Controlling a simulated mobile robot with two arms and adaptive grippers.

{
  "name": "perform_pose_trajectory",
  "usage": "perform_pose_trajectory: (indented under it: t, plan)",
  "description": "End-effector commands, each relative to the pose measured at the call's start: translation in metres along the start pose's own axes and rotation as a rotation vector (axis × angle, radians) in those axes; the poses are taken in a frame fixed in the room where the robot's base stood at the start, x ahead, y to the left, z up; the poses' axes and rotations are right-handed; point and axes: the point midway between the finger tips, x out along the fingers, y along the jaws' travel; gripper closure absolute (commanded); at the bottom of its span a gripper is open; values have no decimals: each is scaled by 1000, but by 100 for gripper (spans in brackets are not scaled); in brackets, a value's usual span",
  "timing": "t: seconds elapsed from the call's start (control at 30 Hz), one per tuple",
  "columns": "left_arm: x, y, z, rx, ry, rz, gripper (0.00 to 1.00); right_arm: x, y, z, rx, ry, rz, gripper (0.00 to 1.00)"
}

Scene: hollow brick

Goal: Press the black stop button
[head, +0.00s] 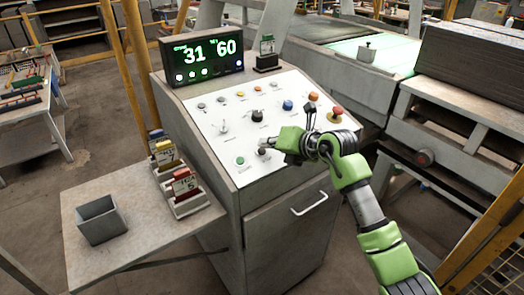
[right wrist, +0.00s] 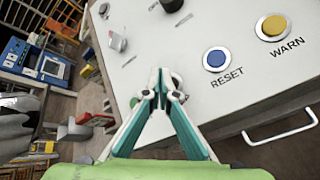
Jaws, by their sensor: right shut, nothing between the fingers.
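The sloped white control panel (head: 215,112) fills the middle of the head view. A small dark button (head: 263,154) sits near its front edge, right of a green button (head: 240,161); its label is too small to read. My right gripper (head: 266,146) is shut and empty, its tips right by the dark button; I cannot tell whether they touch. In the right wrist view the closed gripper (right wrist: 160,72) points at the panel, and its fingers hide most of what lies behind. My left gripper is not in view.
A blue RESET button (right wrist: 216,60) and a yellow WARN button (right wrist: 273,27) lie right of the fingers. A black knob (head: 257,115) and a red mushroom button (head: 336,113) are farther up the panel. A display (head: 205,58) stands behind. A side table (head: 150,238) stands left.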

Motion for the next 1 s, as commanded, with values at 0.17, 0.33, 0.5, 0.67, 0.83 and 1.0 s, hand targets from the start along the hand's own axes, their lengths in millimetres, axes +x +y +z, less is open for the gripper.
perform_pose_trajectory:
  t: [0.17, 0.33, 0.5, 0.67, 0.83, 1.0]
  plan:
    - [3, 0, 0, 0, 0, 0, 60, 3, -3, -3, 0, 0, 0, 100]
    - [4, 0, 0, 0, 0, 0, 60, 6, -4, -4, -1, 0, 0, 100]
    - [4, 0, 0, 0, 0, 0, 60, 6, -4, -4, 0, 0, 0, 100]
    - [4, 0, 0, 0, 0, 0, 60, 6, -4, -4, 0, 0, 0, 100]
    - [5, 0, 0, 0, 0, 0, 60, 7, -5, -5, 0, 0, 0, 100]
    - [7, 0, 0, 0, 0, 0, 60, 9, -6, -6, 0, 0, 0, 100]
